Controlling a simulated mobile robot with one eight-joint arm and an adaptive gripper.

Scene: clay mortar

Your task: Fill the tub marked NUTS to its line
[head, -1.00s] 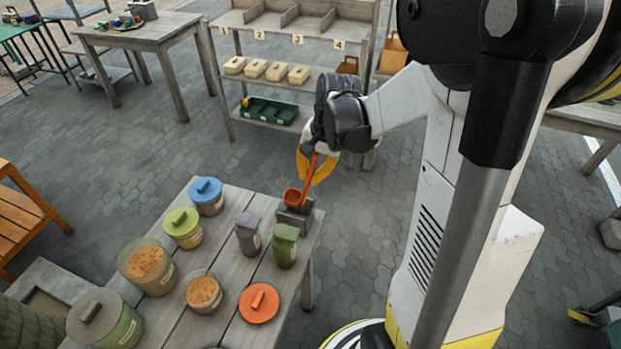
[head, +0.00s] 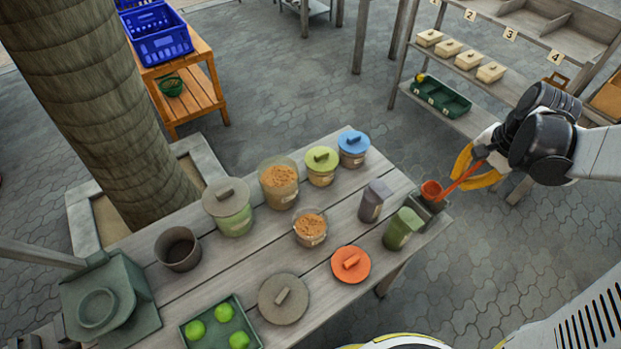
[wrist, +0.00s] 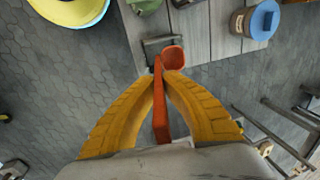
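My gripper (head: 478,167) is shut on the handle of an orange scoop (head: 432,189), at the right end of the plank table (head: 262,265). In the wrist view both yellow fingers (wrist: 165,78) pinch the handle, and the scoop's bowl (wrist: 174,56) looks empty. The bowl is at a small grey block (head: 428,206); I cannot tell if they touch. A large open tub (head: 279,190) and a smaller open tub (head: 309,238) hold brown-orange pieces. Their labels are too small to read, so I cannot tell which is NUTS, and no fill line is discernible.
Tubs with green (head: 321,160), blue (head: 353,143) and grey (head: 227,197) lids stand along the back. Orange (head: 351,265) and grey (head: 284,300) lids lie flat. Grey (head: 374,202) and green (head: 402,230) canisters stand near the scoop. A dark pot (head: 178,250) and apple tray (head: 195,340) are left.

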